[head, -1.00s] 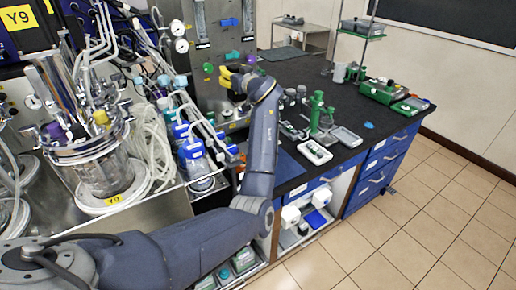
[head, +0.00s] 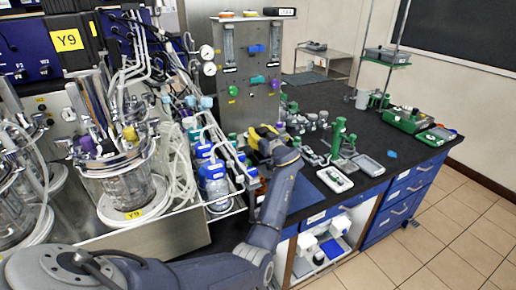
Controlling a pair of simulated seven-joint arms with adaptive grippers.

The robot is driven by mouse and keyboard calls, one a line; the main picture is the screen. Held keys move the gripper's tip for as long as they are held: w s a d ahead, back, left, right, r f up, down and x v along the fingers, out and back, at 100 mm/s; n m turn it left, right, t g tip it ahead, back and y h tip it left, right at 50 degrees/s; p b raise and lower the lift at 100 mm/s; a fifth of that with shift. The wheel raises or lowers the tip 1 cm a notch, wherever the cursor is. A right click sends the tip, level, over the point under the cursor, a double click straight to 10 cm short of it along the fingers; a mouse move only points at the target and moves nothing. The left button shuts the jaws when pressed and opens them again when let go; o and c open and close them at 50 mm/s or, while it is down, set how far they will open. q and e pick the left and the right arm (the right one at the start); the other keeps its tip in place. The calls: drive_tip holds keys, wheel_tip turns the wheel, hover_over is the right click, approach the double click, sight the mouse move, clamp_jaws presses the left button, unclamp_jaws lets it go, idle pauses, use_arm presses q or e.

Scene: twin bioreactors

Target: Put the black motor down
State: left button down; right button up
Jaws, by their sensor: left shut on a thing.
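My left gripper (head: 264,133), with yellow fingers, is low over the black bench, in front of the foot of the grey valve panel. It is shut on the black motor, which is small and dark here and mostly hidden by the fingers and wrist. I cannot tell whether the motor touches the bench. My right gripper is not in view.
A glass bioreactor vessel (head: 122,182) with tubing stands at left. Blue-capped bottles (head: 212,172) stand left of my arm. The grey panel (head: 248,85) rises behind the gripper. A green stand (head: 339,137) and a white tray (head: 335,179) are to the right on the black bench (head: 405,140).

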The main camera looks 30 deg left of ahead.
use_arm(q)
wheel_tip(320, 180, down, 7)
idle(0.8)
drive_tip(key=shift+f, duration=0.2)
drive_tip(key=c, duration=0.7)
unclamp_jaws()
drive_tip(key=shift+f, duration=0.1)
drive_tip(key=v, duration=1.2)
